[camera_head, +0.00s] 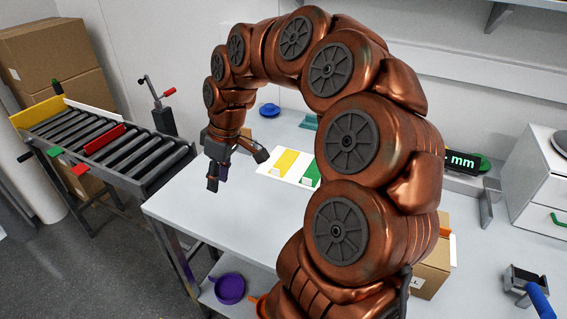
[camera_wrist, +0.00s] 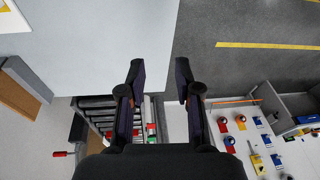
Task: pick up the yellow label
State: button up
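A yellow strip (camera_head: 286,161), which looks like the yellow label, lies on a white sheet or board (camera_head: 267,169) on the light table (camera_head: 215,207). A green strip (camera_head: 310,174) is to its right, partly hidden by my arm. A little yellow also shows at the top left corner of the wrist view (camera_wrist: 4,6). My gripper (camera_head: 237,170) is above the table, to the left of the yellow strip and apart from it. In the wrist view my gripper (camera_wrist: 160,72) has its fingers spread with nothing between them.
A roller conveyor (camera_head: 110,147) with red and green pieces stands left of the table. A blue round item (camera_head: 270,109) sits at the table's back. A purple bowl (camera_head: 229,289) is below the tabletop. A cardboard box (camera_head: 434,262) is behind my arm. The table's left part is clear.

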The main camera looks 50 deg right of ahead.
jog(key=w+d+f+t, duration=0.1)
jog(key=w+d+f, duration=0.1)
jog(key=d, duration=0.5)
jog(key=w+d+f, duration=0.1)
jog(key=d, duration=0.6)
jog(key=m+h+p, duration=0.1)
send_near(275, 169)
notch_tip(275, 169, down, 2)
jog(key=shift+w+p+x, duration=0.15)
jog(key=shift+p+x, duration=0.6)
jog(key=shift+x, duration=1)
jog(key=shift+w+p+x, duration=0.1)
jog(key=shift+p+x, duration=0.6)
jog(key=shift+x, duration=1)
grip_shut()
